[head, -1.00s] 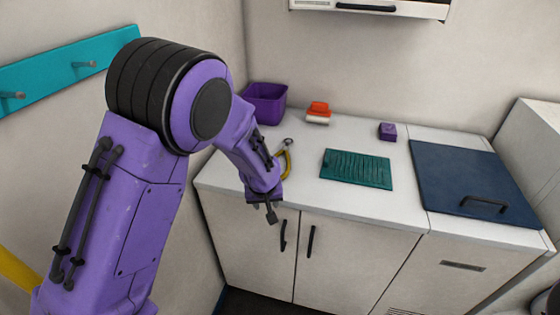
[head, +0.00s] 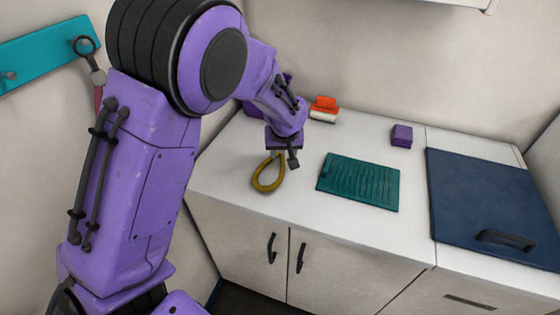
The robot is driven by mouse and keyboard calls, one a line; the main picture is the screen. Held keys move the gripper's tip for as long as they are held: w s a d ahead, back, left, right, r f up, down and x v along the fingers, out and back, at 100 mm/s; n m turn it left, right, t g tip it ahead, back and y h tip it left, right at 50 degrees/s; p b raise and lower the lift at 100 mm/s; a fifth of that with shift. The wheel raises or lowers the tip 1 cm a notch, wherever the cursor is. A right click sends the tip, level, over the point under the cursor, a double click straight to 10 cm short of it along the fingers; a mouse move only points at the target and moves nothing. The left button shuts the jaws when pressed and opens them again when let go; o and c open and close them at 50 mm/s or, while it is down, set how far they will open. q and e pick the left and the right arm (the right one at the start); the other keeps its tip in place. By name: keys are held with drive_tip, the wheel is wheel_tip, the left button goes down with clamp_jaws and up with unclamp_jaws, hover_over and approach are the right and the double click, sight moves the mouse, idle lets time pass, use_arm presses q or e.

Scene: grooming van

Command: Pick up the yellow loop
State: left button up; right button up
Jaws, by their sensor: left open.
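The yellow loop (head: 257,183) lies on the white counter (head: 228,163), left of the green ribbed mat. Its upper end is close to my gripper in the picture. My left gripper (head: 286,163) is open, pointing down just above and to the right of the loop's upper end. I cannot tell whether its fingers touch the loop. The metal end of the loop is hidden behind the gripper. My right gripper is not in view.
A green ribbed mat (head: 358,182) lies to the right. Behind are an orange-and-white brush (head: 324,108), a small purple box (head: 402,135) and a purple bin (head: 250,108), mostly hidden by my arm. A dark blue lid (head: 480,200) covers the right end. A teal hook rail (head: 45,58) is on the left wall.

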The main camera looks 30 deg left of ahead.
sight(283, 166)
use_arm(q)
drive_tip(key=shift+s+a+f, duration=0.15)
drive_tip(key=shift+a+f, duration=0.1)
drive_tip(key=shift+f, duration=0.2)
drive_tip(key=shift+s+a+f, duration=0.15)
drive_tip(key=shift+a+f, duration=0.05)
drive_tip(key=shift+f, duration=0.25)
drive_tip(key=x, duration=0.2)
drive_tip(key=p+x, duration=0.1)
drive_tip(key=x, duration=0.1)
drive_tip(key=d+p+x, duration=0.1)
drive_tip(key=x, duration=0.1)
drive_tip(key=shift+w, duration=0.4)
drive_tip(key=shift+s+a+r, duration=0.1)
drive_tip(key=shift+s, duration=0.1)
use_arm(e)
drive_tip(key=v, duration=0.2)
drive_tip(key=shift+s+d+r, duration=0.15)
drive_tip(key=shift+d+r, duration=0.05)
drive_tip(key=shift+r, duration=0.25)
use_arm(q)
drive_tip(key=shift+w, duration=0.1)
clamp_jaws()
